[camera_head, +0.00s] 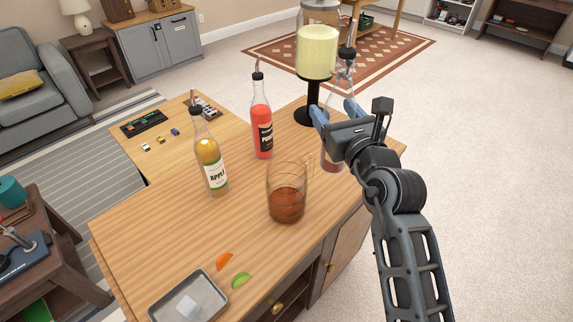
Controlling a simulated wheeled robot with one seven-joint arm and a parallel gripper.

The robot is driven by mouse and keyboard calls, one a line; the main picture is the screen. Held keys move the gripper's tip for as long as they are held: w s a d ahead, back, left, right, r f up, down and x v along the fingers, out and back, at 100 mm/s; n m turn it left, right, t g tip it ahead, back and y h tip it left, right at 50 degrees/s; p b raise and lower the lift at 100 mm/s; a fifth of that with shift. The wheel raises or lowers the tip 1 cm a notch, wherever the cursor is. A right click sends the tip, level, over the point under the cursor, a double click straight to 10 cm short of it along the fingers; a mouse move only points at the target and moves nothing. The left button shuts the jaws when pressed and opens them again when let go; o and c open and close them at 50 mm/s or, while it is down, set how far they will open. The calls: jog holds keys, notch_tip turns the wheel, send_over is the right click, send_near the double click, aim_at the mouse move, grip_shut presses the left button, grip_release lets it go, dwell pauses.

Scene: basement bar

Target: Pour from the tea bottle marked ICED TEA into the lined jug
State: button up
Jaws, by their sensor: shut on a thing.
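My gripper (335,113) has blue fingertips and is shut around a clear glass bottle (346,76) with a black pourer top. The bottle is close to upright, and a little reddish-brown liquid shows at its bottom. Its label is hidden, so I cannot read ICED TEA on it. I cannot tell whether its base touches the counter. A clear, wide-mouthed glass jug (287,184) stands on the counter to the left and nearer, with brown liquid in its lower part. The jug's line is too faint to place. The bottle's mouth is behind and right of the jug, not over it.
A red bottle labelled PUNCH (262,125) and a yellow APPLE bottle (209,155) stand left of my gripper. A drink dispenser (317,52) on a black stand is behind. A metal tray (215,285) and orange (224,261) and green (241,280) wedges lie in front.

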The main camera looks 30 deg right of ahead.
aim_at(339, 78)
jog(key=shift+a+r, duration=0.1)
jog(key=shift+r, duration=3.8)
